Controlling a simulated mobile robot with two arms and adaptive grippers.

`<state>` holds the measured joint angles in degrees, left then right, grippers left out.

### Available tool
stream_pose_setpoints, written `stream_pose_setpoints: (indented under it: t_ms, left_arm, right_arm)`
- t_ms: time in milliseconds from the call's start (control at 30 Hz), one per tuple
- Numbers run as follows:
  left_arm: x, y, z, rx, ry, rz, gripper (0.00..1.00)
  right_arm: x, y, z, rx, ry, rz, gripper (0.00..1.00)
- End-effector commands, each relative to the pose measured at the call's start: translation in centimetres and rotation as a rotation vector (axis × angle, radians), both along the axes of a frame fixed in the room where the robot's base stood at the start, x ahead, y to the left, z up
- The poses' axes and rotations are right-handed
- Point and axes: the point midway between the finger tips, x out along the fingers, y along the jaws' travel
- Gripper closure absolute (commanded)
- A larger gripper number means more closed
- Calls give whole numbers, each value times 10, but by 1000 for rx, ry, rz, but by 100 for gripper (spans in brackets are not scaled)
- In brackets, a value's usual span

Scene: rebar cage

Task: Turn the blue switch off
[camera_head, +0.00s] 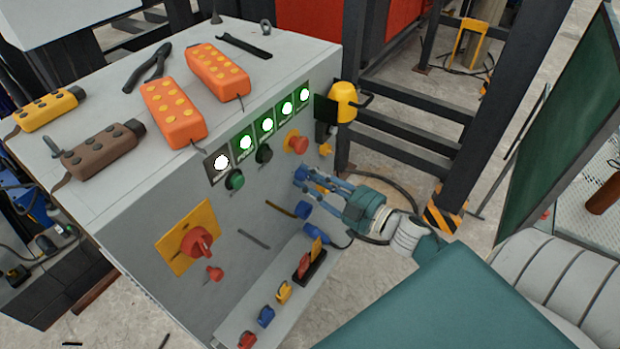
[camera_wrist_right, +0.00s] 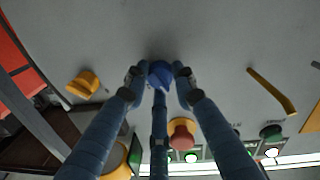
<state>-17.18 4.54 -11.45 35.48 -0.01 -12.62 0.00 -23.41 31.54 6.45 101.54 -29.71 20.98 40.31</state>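The blue switch (camera_head: 300,173) is a small knob on the front face of the grey control cabinet, below the red emergency button. In the right wrist view the blue switch (camera_wrist_right: 160,74) sits between my fingertips, against the panel. My right gripper (camera_head: 310,179) reaches in from the right, its three blue fingers converging on the knob. In the wrist view the right gripper (camera_wrist_right: 159,80) has its fingers closed in around the switch, with the tips at its sides. The fingers partly hide the knob, so its exact angle is unclear. My left gripper is not in view.
A red emergency button (camera_head: 297,142) and lit green indicators (camera_head: 266,124) are above. A red rotary switch (camera_head: 197,243) is at left. Orange remotes (camera_head: 174,111) lie on the cabinet top. A dark post (camera_head: 478,125) stands at right.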

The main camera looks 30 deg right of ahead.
Motion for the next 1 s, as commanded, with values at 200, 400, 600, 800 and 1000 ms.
stream_pose_setpoints:
  t_ms: [200,400,600,800,1000]
  left_arm:
    - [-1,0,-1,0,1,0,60]
    - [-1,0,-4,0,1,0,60]
    - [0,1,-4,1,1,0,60]
    - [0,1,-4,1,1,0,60]
    - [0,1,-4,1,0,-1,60]
  right_arm:
    - [0,0,-2,-55,-21,0,100]
    - [0,0,-2,-208,-84,0,100]
    - [0,0,-2,-242,-97,0,100]
    - [-1,0,-2,-241,-95,0,100]
    - [-1,0,-3,-240,-95,0,100]
